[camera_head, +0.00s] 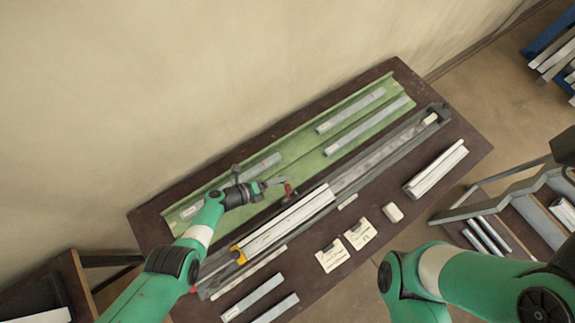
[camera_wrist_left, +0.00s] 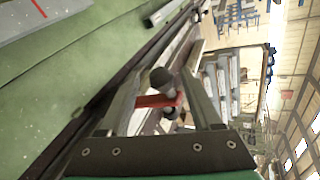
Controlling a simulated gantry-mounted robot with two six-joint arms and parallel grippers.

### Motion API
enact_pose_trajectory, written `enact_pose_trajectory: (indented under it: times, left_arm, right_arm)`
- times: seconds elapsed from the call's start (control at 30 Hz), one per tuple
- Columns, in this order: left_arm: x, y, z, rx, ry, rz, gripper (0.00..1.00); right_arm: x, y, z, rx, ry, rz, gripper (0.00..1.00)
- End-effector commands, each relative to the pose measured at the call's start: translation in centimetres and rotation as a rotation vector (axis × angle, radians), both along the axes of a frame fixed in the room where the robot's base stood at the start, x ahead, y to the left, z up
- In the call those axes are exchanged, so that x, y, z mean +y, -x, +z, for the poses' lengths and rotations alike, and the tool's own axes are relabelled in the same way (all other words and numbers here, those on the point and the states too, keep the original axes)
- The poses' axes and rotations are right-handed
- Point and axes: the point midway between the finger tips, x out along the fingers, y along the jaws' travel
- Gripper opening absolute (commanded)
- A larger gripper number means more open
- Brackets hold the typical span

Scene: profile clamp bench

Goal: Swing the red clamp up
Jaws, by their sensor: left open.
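The red clamp (camera_head: 289,190) shows as a small red piece at the back edge of the long dark fixture (camera_head: 370,178). In the left wrist view the red clamp (camera_wrist_left: 154,101) has a dark rounded knob and appears between my finger outlines. My left gripper (camera_head: 276,183) is open, with its fingertips right beside the clamp; in the left wrist view its two fingers (camera_wrist_left: 163,98) stand wide apart. I cannot tell whether either finger touches the clamp. A pale profile (camera_head: 290,220) lies in the fixture. My right gripper is out of view; only my right arm shows at lower right.
A green tray (camera_head: 310,142) with several grey bars lies along the back. A yellow piece (camera_head: 238,255) sits at the fixture's near left end. Two white cards (camera_head: 346,246), a small white block (camera_head: 393,212) and loose profiles (camera_head: 436,168) lie in front.

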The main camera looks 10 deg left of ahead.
Motion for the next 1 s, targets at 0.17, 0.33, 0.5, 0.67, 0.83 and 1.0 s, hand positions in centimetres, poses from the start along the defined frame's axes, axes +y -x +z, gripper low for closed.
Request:
enact_pose_trajectory:
  times: [0.17,0.33,0.5,0.67,0.83,1.0]
  left_arm:
    - [3.0,2.7,2.8,0.002,0.0,0.006,0.65]
    - [4.6,4.1,3.4,0.002,-0.001,0.003,0.65]
    - [4.9,4.4,3.4,0.001,-0.001,0.0,0.65]
    - [4.8,4.4,3.3,0.001,-0.001,0.0,0.65]
    - [4.8,4.4,3.3,0.001,-0.001,0.0,0.65]
    - [4.4,4.4,3.4,-0.001,-0.001,-0.011,0.65]
  right_arm:
    - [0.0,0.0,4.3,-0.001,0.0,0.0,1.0]
    - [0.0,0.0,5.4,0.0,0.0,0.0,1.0]
    - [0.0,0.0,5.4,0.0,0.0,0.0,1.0]
    - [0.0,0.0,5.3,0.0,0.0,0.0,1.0]
    - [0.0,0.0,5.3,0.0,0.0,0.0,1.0]
    - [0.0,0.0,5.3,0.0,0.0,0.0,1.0]
